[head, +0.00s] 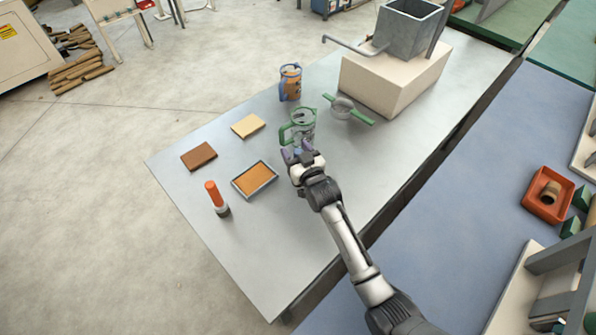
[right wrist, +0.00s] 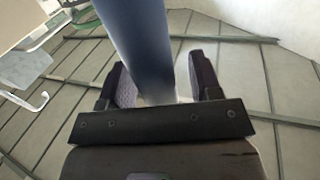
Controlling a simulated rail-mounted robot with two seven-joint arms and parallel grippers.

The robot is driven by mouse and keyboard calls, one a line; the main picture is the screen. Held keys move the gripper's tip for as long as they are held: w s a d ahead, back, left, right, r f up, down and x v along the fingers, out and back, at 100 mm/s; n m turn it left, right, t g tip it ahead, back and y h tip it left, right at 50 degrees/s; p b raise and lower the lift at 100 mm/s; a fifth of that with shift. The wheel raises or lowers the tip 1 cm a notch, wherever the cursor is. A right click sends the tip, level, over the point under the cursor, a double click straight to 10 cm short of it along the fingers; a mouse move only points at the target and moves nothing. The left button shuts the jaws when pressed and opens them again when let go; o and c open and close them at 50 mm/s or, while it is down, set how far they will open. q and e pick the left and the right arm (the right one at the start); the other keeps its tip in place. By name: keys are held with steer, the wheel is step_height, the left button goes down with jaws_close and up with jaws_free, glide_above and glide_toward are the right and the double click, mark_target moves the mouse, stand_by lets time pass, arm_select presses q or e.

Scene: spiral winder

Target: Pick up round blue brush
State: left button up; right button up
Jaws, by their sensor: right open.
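My right gripper (head: 301,157) is low over the grey table, right beside a green-handled clear jug (head: 303,124). Its dark purple fingers are open in the right wrist view (right wrist: 164,85). A smooth blue round shape (right wrist: 138,40) runs up from between or just beyond the fingers. I cannot tell whether it is the round blue brush or whether it touches the fingers. No blue brush is clear in the head view. A jug with a blue handle and frame (head: 290,82) stands behind the green one. My left gripper is not in view.
A cream box with a grey hopper (head: 395,75) stands at the back right.

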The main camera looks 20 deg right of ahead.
steer(key=shift+w, duration=0.15)
steer(key=shift+c, duration=0.4)
steer(key=c, duration=0.9)
steer(key=shift+r, duration=0.15)
steer(key=shift+c, duration=0.2)
